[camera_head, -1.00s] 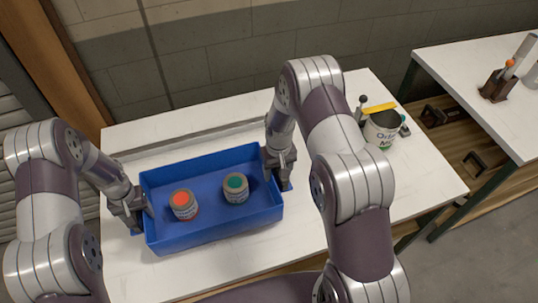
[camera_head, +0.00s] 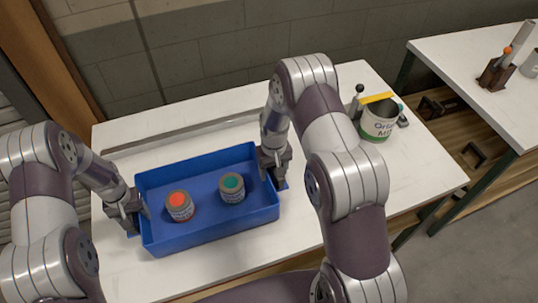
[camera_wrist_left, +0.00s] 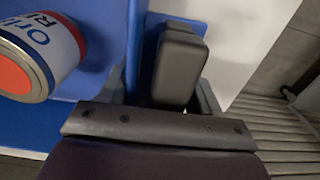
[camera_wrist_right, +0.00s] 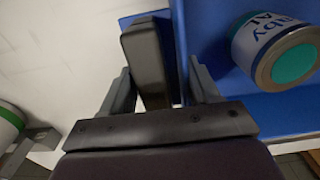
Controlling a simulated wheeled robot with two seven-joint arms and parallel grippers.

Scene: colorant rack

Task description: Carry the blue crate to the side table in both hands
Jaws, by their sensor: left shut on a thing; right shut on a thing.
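The blue crate (camera_head: 210,232) is over the white table, between my two grippers, and looks about level. In it stand a can with a red lid (camera_head: 180,205) and a can with a teal lid (camera_head: 232,187). My left gripper (camera_head: 136,212) is shut on the crate's left end wall. My right gripper (camera_head: 275,168) is shut on its right end wall. The left wrist view shows the red-lidded can (camera_wrist_left: 45,50) beside the gripped wall; the right wrist view shows the teal-lidded can (camera_wrist_right: 275,50). Whether the crate's bottom touches the table is unclear.
A larger open can (camera_head: 379,122) with a yellow bar across it stands at the right of the white table (camera_head: 330,100). A second white table (camera_head: 490,105) stands at the right, past a gap, with a small brown holder (camera_head: 496,76) on it.

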